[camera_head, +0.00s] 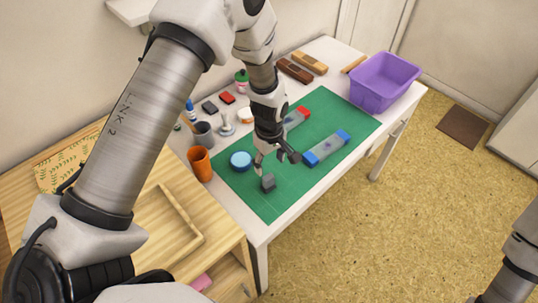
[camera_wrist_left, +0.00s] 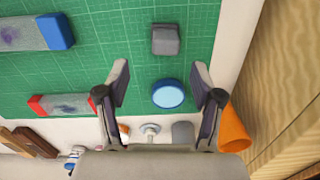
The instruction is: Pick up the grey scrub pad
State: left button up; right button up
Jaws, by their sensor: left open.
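The grey scrub pad (camera_head: 268,183) is a small dark grey block on the green mat (camera_head: 272,208), near the mat's front left part. In the left wrist view the pad (camera_wrist_left: 166,40) lies beyond my fingertips, roughly centred between them. My left gripper (camera_head: 277,160) is open and empty, pointing down above the mat close to the pad. Its two spread fingers (camera_wrist_left: 160,75) also show in the left wrist view. The pad looks apart from both fingers. My right gripper is out of view; only part of my right arm shows at the right edge.
A round blue inkpad (camera_head: 240,160) lies beside the pad. Blue-ended (camera_head: 327,149) and red-ended (camera_head: 297,118) blocks lie farther right. A purple bin (camera_head: 384,82) stands at the far end.

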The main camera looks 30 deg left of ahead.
aim_at(268, 177)
pick_arm(q)
jog(key=shift+s+d+f+p, duration=0.15)
jog(key=shift+s+f+p, duration=0.25)
jog(key=shift+f, duration=0.15)
jog(key=shift+s+d+f+p, duration=0.15)
jog(key=shift+s+f+p, duration=0.25)
jog(key=shift+f, duration=0.1)
jog(key=shift+s+a+f+p, duration=0.1)
jog(key=shift+f+p, duration=0.35)
jog(key=shift+f, duration=0.3)
jog(key=f, duration=0.2)
jog(key=w+f, duration=0.1)
jog(key=shift+a+f, duration=0.1)
jog(key=shift+a, duration=0.2)
jog(key=shift+w+f, duration=0.15)
jog(key=shift+f, duration=0.05)
jog(key=shift+r, duration=0.15)
jog(key=shift+s+d+r, duration=0.15)
jog(key=shift+s, duration=0.1)
jog(key=c, duration=0.4)
jog(key=shift+s, duration=0.1)
jog(key=c, duration=0.6)
jog(key=shift+c, duration=0.4)
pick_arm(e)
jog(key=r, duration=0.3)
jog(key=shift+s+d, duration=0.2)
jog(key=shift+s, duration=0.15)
